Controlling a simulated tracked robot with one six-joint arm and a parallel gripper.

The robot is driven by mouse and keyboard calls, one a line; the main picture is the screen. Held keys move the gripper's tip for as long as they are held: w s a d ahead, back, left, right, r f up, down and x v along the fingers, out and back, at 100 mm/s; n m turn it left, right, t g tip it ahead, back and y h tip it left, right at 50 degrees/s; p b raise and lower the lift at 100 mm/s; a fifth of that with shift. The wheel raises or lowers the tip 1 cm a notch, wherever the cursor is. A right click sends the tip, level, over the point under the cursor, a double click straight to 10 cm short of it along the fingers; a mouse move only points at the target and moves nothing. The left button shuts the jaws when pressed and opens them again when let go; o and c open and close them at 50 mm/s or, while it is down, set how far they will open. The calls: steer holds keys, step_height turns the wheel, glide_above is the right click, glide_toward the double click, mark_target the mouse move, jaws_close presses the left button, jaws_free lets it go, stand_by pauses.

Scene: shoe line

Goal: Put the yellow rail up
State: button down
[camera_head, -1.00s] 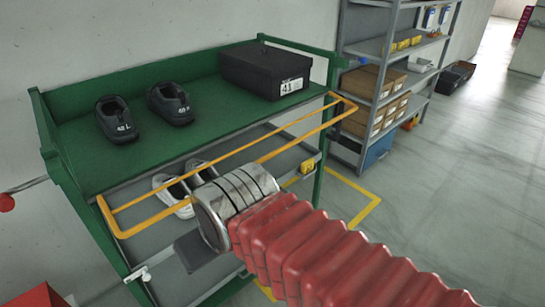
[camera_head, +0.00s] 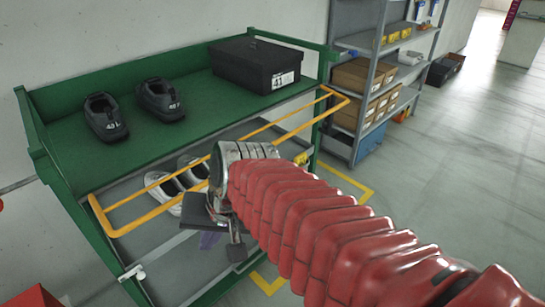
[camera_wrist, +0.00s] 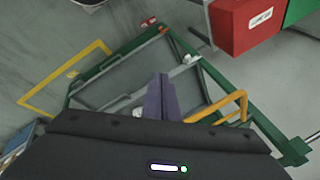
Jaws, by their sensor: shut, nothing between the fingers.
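The yellow rail (camera_head: 130,226) is a long bar loop on the front of the green rack (camera_head: 60,167). It stands out in front of the rack, below the top shelf's level, spanning its width. My gripper (camera_head: 208,240) is in front of the rack, pointing down, and my wrist covers part of the rail. In the wrist view my purple fingers (camera_wrist: 160,92) are together and empty. A bent piece of the yellow rail (camera_wrist: 232,103) shows to their right, apart from them. The rest of the rail is hidden there by my wrist housing.
Dark shoes (camera_head: 105,118) and a black box (camera_head: 253,66) stand on the top shelf. Pale shoes (camera_head: 165,188) lie on the shelf below. A grey shelf unit (camera_head: 345,40) stands behind at right. A red bin (camera_wrist: 245,30) is near the rack. Floor at right is clear.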

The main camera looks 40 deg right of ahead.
steer(key=w+d+f+m+t+y, duration=0.1)
steer(key=w+d+m+t, duration=0.15)
steer(key=d+m, duration=0.4)
steer(key=w+d+f+m+t+y, duration=0.1)
steer(key=w+d+m, duration=0.2)
steer(key=d+m, duration=0.35)
steer(key=s+d+m+t+h, duration=0.1)
steer(key=d+m+t, duration=0.1)
steer(key=d+m, duration=0.5)
steer(key=s+d+r+m+t+h, duration=0.1)
steer(key=s+d+m+t+h, duration=0.1)
steer(key=d+m, duration=0.6)
steer(key=shift+d+m+t, duration=0.3)
steer(key=shift+d+t, duration=0.15)
steer(key=shift+t, duration=0.1)
steer(key=x, duration=1)
steer(key=shift+w+r, duration=0.15)
steer(key=shift+r, duration=1.9)
